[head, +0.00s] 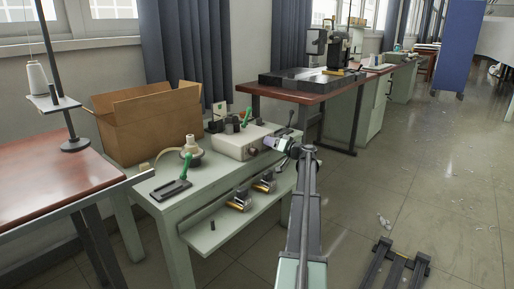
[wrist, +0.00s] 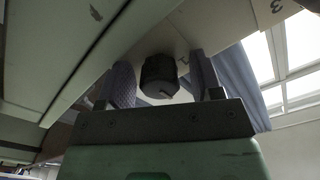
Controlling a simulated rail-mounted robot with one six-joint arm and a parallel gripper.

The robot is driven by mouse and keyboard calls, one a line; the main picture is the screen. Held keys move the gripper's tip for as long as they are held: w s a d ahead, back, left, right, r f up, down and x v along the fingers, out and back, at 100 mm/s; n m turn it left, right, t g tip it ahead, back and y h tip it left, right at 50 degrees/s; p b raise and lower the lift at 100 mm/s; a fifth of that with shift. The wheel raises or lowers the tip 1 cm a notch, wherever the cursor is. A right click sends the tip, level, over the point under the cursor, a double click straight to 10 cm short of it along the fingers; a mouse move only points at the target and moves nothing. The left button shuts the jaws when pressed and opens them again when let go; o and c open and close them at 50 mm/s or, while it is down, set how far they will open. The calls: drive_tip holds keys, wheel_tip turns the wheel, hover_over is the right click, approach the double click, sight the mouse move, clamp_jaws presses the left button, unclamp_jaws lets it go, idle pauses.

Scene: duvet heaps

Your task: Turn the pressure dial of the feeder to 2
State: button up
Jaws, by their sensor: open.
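The feeder (head: 238,142) is a pale box on the light green table, with its near side facing my arm. My gripper (head: 280,144) is at the right end of the feeder in the head view and hides part of it. In the wrist view a dark round dial (wrist: 159,76) projects from a pale panel. My gripper (wrist: 163,82) is open, with one ribbed finger on each side of the dial. Gaps show between the fingers and the dial. A figure 3 is on the panel at upper right. The dial's setting cannot be read.
The green table (head: 205,187) also holds an open cardboard box (head: 150,120), a green-handled tool on a dark base (head: 170,189) and a round beige device (head: 183,156). A lower shelf (head: 225,228) carries metal parts. A dark frame (head: 395,268) lies on the floor, which is otherwise largely open.

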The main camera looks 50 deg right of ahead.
drive_tip(key=n, duration=0.4)
drive_tip(key=shift+n, duration=0.4)
drive_tip(key=n, duration=0.4)
drive_tip(key=s, duration=1.1)
drive_tip(key=w+a+r+m+g+y+p, duration=0.1)
drive_tip(key=w+a+r+g+p, duration=0.1)
drive_tip(key=a+p, duration=0.5)
drive_tip(key=w+a+r+m+g+y+p, duration=0.1)
drive_tip(key=a+g+p, duration=0.4)
drive_tip(key=a, duration=1.1)
drive_tip(key=w+a+r+m+g+y+p, duration=0.2)
drive_tip(key=w+a+r+m+g+p, duration=0.1)
drive_tip(key=a+p, duration=0.6)
wheel_tip(320, 180, up, 2)
drive_tip(key=shift+a+r+g, duration=0.15)
drive_tip(key=shift+a+g, duration=0.45)
drive_tip(key=shift+a, duration=0.55)
